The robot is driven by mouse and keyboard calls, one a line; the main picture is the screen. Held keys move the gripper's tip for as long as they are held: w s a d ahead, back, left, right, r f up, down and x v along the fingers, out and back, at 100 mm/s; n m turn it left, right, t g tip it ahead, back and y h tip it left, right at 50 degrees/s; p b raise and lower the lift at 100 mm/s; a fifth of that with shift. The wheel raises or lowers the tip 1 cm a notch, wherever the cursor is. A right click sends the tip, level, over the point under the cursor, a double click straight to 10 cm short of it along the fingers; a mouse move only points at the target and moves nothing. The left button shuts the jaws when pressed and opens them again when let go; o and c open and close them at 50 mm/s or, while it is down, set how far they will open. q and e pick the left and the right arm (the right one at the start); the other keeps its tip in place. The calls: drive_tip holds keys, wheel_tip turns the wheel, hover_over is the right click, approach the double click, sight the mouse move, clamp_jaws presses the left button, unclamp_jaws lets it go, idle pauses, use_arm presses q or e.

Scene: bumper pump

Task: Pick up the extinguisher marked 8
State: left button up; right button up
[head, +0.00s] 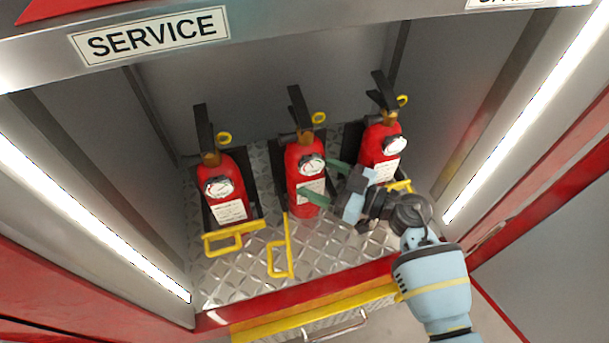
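Three red extinguishers stand in a row in the compartment: a left one (219,180), a middle one (300,155) and a right one (377,140). Each has a black handle, a round gauge and a white label. The labels are too small to read, so I cannot tell which is marked 8. My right gripper (322,181) reaches in from the right, open, at the middle extinguisher. Its nearer green finger crosses that extinguisher's front, and the farther finger is by its right side. I cannot tell whether they touch it. My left gripper is out of view.
The extinguishers stand on a diamond-plate floor (240,270) between side walls with bright light strips. A yellow bar (235,238) crosses before the left extinguisher. Another yellow bar (286,245) points forward beside the middle one. A SERVICE sign (152,37) is above.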

drive_tip(key=shift+x, duration=1.05)
clamp_jaws()
drive_tip(key=shift+w+r, duration=0.1)
drive_tip(key=shift+r, duration=0.15)
